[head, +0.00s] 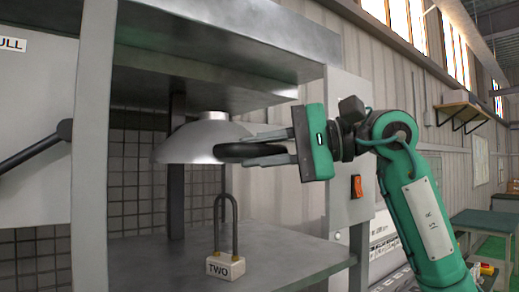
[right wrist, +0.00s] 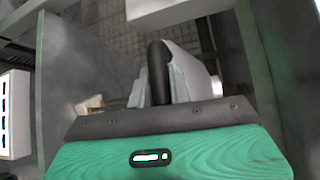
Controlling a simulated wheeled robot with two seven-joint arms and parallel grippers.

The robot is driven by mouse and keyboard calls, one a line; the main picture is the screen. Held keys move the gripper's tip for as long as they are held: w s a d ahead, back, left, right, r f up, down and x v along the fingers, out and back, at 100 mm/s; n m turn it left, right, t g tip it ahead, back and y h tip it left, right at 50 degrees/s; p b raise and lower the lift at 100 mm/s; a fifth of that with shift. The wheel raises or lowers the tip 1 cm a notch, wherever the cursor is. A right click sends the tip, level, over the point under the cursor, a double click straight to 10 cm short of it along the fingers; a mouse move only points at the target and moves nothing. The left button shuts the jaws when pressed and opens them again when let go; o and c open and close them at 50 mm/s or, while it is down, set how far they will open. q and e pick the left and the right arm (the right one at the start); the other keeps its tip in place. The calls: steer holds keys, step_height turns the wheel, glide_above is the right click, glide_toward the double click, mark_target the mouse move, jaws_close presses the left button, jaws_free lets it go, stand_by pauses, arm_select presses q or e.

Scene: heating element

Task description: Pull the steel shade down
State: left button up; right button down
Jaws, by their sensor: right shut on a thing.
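The steel shade (head: 192,139) is a shiny dome hanging under the upper shelf of a metal frame. A dark rounded handle (head: 245,151) sits at its right side. My right gripper (head: 248,148) comes in from the right and is shut on this handle, with one finger above and one below it. In the right wrist view the black handle (right wrist: 158,72) stands between the two grey fingers, and part of the shade (right wrist: 188,65) shows beside it. My left gripper is not in view.
A white block marked TWO (head: 226,267) with a tall dark loop stands on the lower shelf (head: 285,262) below the shade. A dark lever (head: 34,148) is on the left panel. An orange switch (head: 357,187) is on the right post. Open space lies between shade and shelf.

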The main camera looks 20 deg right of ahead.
steer(key=shift+a+f, duration=0.15)
steer(key=shift+f, duration=0.2)
steer(key=c, duration=1.6)
jaws_free()
steer(key=o, duration=0.3)
steer(key=shift+w, duration=0.15)
steer(key=shift+r, duration=0.1)
steer(key=shift+s+d, duration=0.25)
steer(key=shift+d, duration=0.25)
steer(key=b+v, duration=0.3)
steer(key=v, duration=0.9)
steer(key=shift+d+b, duration=0.3)
steer(key=shift+d, duration=0.1)
